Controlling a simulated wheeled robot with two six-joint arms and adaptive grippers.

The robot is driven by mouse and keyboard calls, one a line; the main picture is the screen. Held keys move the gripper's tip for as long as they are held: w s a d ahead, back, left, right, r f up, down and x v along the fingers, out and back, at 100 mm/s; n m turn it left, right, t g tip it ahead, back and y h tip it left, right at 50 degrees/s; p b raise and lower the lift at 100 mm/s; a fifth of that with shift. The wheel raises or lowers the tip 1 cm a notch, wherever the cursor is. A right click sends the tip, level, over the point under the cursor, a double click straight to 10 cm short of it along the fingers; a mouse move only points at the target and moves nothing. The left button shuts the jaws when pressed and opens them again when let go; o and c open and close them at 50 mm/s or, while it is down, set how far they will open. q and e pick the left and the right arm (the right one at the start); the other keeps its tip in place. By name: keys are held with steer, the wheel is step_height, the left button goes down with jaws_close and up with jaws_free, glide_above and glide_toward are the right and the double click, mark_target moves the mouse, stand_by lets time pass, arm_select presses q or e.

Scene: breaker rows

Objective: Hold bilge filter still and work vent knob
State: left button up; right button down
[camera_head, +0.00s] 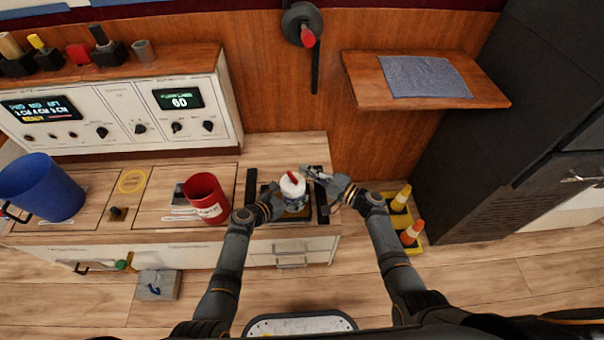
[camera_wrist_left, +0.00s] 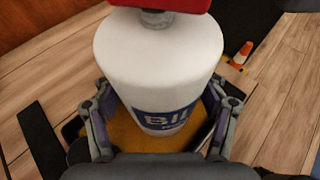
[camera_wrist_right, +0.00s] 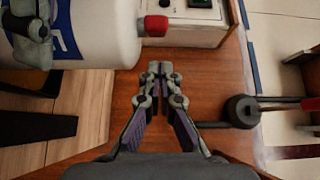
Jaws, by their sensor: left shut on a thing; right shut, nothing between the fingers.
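The bilge filter (camera_head: 295,197) is a white canister with a blue label, upright on a yellowish base on the counter. The red vent knob (camera_head: 292,178) is on its top; it also shows at the top of the left wrist view (camera_wrist_left: 160,4). My left gripper (camera_wrist_left: 163,125) is shut around the filter's body, one finger on each side. My right gripper (camera_wrist_right: 158,70) is shut and empty. It is apart from the red knob (camera_wrist_right: 153,26), to the right of the filter in the head view. The filter's lower part is partly hidden by my left gripper.
Dark bars (camera_head: 251,188) flank the filter. A red bucket (camera_head: 206,190) and a blue bucket (camera_head: 45,185) stand left on the counter. A wooden shelf (camera_head: 365,80) juts out at the right. A wall lever (camera_head: 315,70) hangs behind. Cones (camera_head: 411,233) stand on the floor.

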steer(key=s+d, duration=0.2)
steer(key=d, duration=0.9)
steer(key=s+a+m+t+h, duration=0.1)
steer(key=s+m+t+h, duration=0.1)
steer(key=s, duration=0.5)
steer(key=w+a, duration=0.5)
steer(key=a, duration=0.5)
steer(key=shift+a, duration=0.3)
steer(key=shift+r, duration=0.1)
steer(key=shift+s+a, duration=0.4)
steer(key=shift+a, duration=0.15)
